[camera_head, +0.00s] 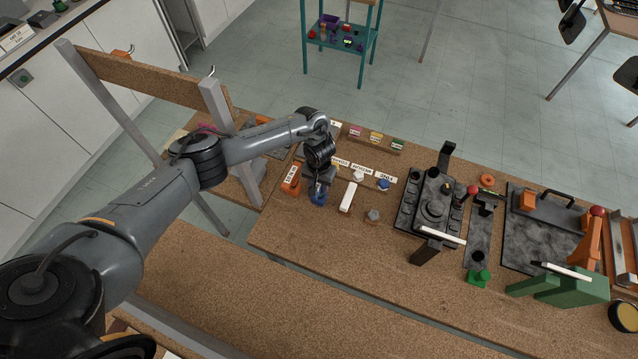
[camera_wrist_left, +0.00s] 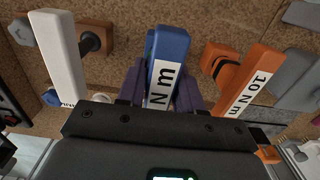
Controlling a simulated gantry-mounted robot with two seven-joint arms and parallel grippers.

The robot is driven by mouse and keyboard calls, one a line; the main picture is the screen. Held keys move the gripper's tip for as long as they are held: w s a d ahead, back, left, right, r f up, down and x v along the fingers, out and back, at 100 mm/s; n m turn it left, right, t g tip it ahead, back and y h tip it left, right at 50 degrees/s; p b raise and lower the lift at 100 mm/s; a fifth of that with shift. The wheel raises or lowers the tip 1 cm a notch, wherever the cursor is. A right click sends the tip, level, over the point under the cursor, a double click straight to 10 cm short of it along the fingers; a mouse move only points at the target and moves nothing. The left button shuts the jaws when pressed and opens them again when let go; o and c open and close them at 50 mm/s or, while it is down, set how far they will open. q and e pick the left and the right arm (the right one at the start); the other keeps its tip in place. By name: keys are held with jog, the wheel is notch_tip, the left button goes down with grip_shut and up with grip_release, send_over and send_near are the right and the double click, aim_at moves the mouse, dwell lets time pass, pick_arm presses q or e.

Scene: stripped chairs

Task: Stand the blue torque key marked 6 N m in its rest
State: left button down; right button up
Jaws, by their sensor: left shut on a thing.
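The blue torque key (camera_head: 319,198) is in the jaws of my left gripper (camera_head: 319,184), over the near left part of the bench. In the left wrist view the blue key (camera_wrist_left: 168,50) sits between the two fingers (camera_wrist_left: 160,95), with "N m" readable on its label; its number is hidden by the gripper. An orange key marked 10 N m (camera_wrist_left: 252,82) is on one side and a white key (camera_wrist_left: 60,55) on the other. The head view also shows the orange key (camera_head: 290,180) and white key (camera_head: 348,197). I cannot make out the blue key's rest. My right gripper is out of view.
A chair frame (camera_head: 215,105) stands at left. The bench front (camera_head: 330,250) is clear.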

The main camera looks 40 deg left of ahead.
pick_arm(q)
jog(key=shift+f+b, duration=0.3)
jog(key=shift+f, duration=0.35)
jog(key=shift+f, duration=0.1)
jog(key=c, duration=0.7)
grip_release()
jog(key=shift+o, duration=0.2)
